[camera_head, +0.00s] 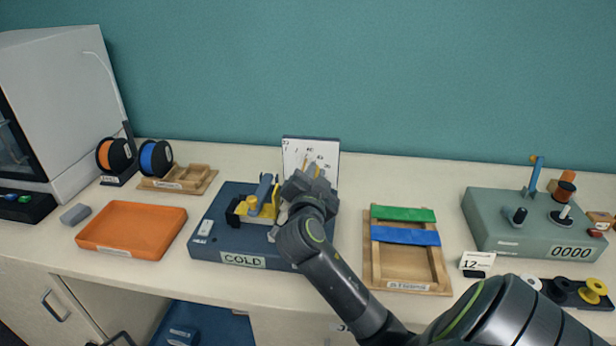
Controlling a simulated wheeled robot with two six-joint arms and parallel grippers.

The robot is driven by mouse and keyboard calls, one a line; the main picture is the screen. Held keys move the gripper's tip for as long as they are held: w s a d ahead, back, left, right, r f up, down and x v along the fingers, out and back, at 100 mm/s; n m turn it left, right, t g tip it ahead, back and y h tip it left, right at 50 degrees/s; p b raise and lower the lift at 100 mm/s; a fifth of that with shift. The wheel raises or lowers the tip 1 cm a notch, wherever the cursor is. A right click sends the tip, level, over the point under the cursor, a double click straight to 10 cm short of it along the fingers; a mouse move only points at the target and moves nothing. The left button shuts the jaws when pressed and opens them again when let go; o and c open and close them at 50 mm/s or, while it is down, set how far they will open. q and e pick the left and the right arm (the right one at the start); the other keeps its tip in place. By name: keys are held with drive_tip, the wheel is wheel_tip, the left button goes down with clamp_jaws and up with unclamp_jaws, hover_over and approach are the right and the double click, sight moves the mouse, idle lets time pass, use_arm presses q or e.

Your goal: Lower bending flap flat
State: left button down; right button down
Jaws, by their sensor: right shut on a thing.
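A dark blue bending device marked COLD (229,246) sits on the bench, left of centre. Yellow and dark parts with an upright blue-grey lever (264,188) stand on its top. A white panel with a printed scale (325,152) stands upright behind its right side. My right gripper (306,186) is over the right part of the device, in front of the panel. It is shut on a part there, which I take to be the bending flap; the fingers hide most of it, so its angle cannot be told. My left gripper is out of view.
An orange tray (130,248) lies left of the device. A wooden rack with green and blue strips (441,272) lies to its right. A grey-green box with posts and a counter (490,234) stands at the far right. Filament spools and a white printer are at the left.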

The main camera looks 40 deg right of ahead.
drive_tip(key=shift+s+d+f, duration=0.15)
drive_tip(key=shift+f, duration=0.05)
idle(0.3)
drive_tip(key=c, duration=1.4)
unclamp_jaws()
drive_tip(key=shift+c, duration=0.2)
